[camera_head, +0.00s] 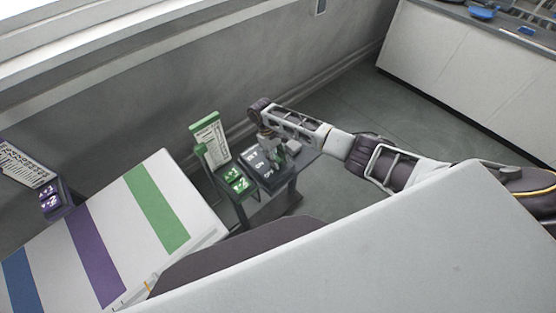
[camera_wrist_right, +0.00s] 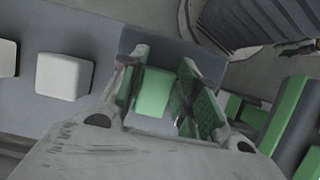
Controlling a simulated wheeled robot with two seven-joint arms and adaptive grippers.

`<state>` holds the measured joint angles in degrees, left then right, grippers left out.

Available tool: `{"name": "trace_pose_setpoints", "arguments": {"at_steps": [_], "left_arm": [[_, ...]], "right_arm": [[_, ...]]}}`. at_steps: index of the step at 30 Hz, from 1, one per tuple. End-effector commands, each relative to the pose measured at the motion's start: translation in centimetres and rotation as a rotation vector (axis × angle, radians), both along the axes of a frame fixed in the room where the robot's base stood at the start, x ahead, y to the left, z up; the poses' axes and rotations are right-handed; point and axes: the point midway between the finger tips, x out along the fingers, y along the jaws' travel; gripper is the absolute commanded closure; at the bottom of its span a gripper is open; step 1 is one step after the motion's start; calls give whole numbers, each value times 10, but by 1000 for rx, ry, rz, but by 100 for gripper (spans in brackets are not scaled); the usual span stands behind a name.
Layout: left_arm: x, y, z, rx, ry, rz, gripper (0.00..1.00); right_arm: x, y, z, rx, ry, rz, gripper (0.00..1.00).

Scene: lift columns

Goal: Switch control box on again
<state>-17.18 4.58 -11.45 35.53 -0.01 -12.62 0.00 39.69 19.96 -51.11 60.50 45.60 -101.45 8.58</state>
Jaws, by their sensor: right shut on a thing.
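The dark grey control box (camera_head: 262,168) with white lettering stands on a small dark table in the head view. My right gripper (camera_head: 279,152) reaches down to the right side of this box. In the right wrist view, a grey panel (camera_wrist_right: 105,38) carries white blocks and a green block (camera_wrist_right: 153,93). My right gripper (camera_wrist_right: 160,85) has its fingers on either side of the green block, shut on it. Whether the block is pressed or moved cannot be told. My left gripper is not in view.
A green control box (camera_head: 236,181) and a green-framed sign (camera_head: 210,143) stand left of the dark box. A white surface with coloured stripes (camera_head: 155,207) lies at left, near a purple-marked box (camera_head: 52,200). A grey wall runs behind. Floor (camera_head: 370,110) is clear at right, before a white cabinet (camera_head: 465,65).

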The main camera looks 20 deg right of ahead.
Motion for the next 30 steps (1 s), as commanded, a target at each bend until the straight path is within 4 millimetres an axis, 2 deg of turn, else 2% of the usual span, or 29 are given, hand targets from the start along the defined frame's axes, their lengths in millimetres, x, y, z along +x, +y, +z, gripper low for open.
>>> {"name": "trace_pose_setpoints", "arguments": {"at_steps": [11, 12, 17, 30], "left_arm": [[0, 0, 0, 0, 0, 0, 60], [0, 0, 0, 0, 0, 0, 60], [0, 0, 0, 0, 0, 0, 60], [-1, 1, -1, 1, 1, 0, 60]], "right_arm": [[1, -1, 1, -3, 8, -1, 92], [1, 0, 1, -3, 8, -1, 66], [1, 0, 1, -3, 8, 0, 46], [2, 1, 4, -2, 9, 1, 46]]}}
